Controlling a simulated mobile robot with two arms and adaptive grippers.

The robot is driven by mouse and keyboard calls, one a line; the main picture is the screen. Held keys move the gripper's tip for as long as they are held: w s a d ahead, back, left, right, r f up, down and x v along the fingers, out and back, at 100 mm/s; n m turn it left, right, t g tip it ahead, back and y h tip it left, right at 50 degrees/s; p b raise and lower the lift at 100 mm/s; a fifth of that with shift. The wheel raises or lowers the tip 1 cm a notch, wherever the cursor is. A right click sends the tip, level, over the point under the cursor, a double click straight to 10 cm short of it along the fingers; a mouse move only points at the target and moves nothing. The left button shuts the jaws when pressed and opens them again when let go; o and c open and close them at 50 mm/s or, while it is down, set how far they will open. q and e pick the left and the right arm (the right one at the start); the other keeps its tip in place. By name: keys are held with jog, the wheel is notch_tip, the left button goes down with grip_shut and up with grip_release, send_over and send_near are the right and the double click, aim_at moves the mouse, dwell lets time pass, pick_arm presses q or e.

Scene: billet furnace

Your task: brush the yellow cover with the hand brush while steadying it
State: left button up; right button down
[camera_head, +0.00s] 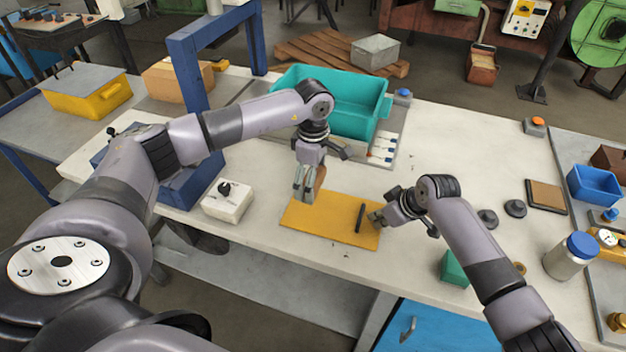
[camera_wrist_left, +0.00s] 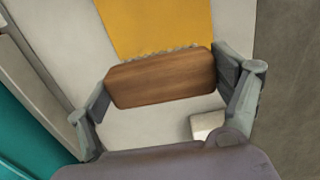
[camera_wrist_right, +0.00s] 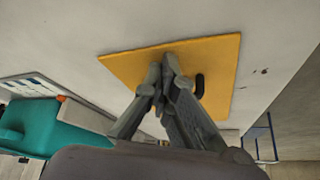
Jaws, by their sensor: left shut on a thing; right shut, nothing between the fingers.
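The yellow cover (camera_head: 335,222) lies flat on the pale worktable, with a dark bar handle (camera_head: 361,218) on its right part. My left gripper (camera_head: 308,186) is shut on the wooden hand brush (camera_head: 319,182) at the cover's left end. In the left wrist view the brush's wooden block (camera_wrist_left: 160,78) spans the fingers (camera_wrist_left: 160,85), with its bristles at the edge of the cover (camera_wrist_left: 155,25). My right gripper (camera_head: 377,217) is shut and empty at the cover's right end. In the right wrist view its fingertips (camera_wrist_right: 163,68) are over the cover (camera_wrist_right: 215,65), beside the handle (camera_wrist_right: 199,86); contact is unclear.
A teal bin (camera_head: 345,110) stands behind the cover. A white block with a dark knob (camera_head: 227,202) is to the left. Dark round knobs (camera_head: 515,208), a brown pad (camera_head: 546,195) and a blue-capped jar (camera_head: 570,258) are to the right. A green block (camera_head: 454,270) sits near the front edge.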

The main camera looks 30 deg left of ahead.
pick_arm(q)
jog(key=shift+w+a+r+p, duration=0.1)
jog(key=shift+r+p, duration=0.6)
jog(key=shift+p, duration=0.15)
pick_arm(e)
jog(key=shift+w+r, duration=0.1)
jog(key=shift+r, duration=0.7)
pick_arm(q)
notch_tip(320, 180, up, 4)
jog(key=p, duration=0.3)
jog(key=shift+f, duration=0.2)
pick_arm(e)
notch_tip(320, 180, up, 4)
jog(key=shift+r, duration=0.2)
pick_arm(q)
jog(key=shift+r+p, duration=0.2)
jog(key=shift+p, duration=0.1)
jog(key=shift+r+p, duration=0.55)
jog(key=shift+r, duration=0.75)
pick_arm(e)
jog(key=v, duration=1.3)
jog(key=shift+a+r, duration=0.15)
jog(key=shift+a, duration=0.15)
